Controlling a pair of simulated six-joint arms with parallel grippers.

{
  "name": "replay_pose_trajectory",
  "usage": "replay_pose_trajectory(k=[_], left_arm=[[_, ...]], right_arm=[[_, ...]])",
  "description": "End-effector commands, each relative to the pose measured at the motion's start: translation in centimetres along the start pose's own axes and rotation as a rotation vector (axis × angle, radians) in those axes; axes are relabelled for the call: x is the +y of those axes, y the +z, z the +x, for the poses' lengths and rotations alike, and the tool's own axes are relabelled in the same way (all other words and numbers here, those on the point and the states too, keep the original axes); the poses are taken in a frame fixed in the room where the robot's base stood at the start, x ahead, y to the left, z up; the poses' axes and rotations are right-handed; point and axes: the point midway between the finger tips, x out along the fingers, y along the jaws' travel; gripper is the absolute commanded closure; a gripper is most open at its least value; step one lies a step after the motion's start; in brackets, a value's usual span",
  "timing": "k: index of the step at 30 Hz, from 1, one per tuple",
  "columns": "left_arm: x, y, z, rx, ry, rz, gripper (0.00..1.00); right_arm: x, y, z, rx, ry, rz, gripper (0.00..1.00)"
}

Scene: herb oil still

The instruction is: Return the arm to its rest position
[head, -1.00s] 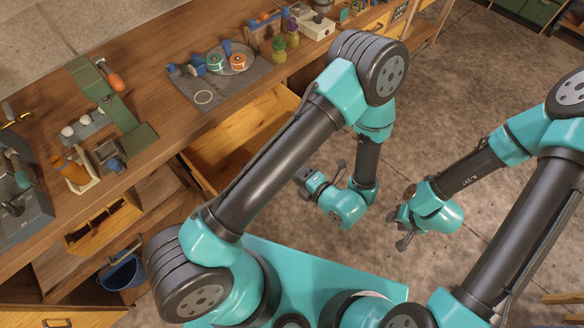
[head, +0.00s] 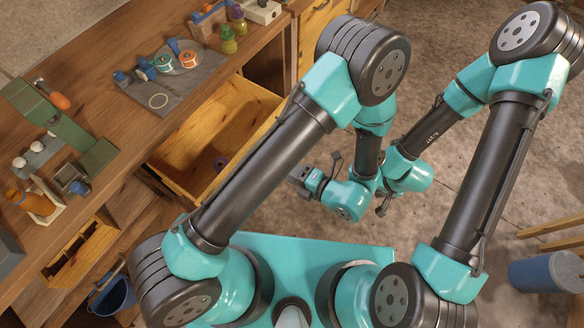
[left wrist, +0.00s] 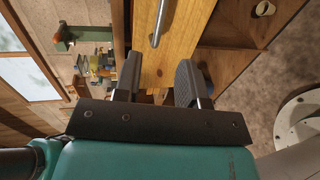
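In the head view my left arm is folded, its elbow high at the centre. My left gripper (head: 314,168) hangs low in front of the open drawer, clear of the bench. The left wrist view shows the left gripper (left wrist: 157,82) open and empty, its two dark fingers apart. My right gripper (head: 381,204) is just right of the left wrist in the head view, partly hidden. One dark finger shows, so its opening cannot be told. Whether the two wrists touch cannot be told.
A wooden drawer (head: 250,104) stands open with a small purple thing (head: 221,163) inside. A metal handle (left wrist: 161,20) shows in the wrist view. The bench (head: 118,58) carries a grey mat (head: 178,92) with tools. A blue bucket (head: 114,298) is low left; a blue cylinder (head: 540,273) right.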

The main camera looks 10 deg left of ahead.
Motion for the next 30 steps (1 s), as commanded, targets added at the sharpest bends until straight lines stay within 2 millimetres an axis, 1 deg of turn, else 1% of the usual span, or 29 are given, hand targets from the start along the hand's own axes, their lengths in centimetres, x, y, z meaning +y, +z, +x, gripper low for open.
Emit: replay_pose_trajectory(k=[5,11,30], left_arm=[[0.0,0.0,0.4,0.001,0.000,0.000,0.62],[0.0,0.0,2.0,0.002,0.001,0.000,0.62],[0.0,0.0,10.0,0.002,-0.001,0.001,0.62]], right_arm=[[0.0,0.0,0.0,0.000,0.000,0.000,0.57],[0.0,0.0,0.0,0.000,0.000,0.000,0.57],[0.0,0.0,0.0,0.000,0.000,0.000,0.57]])
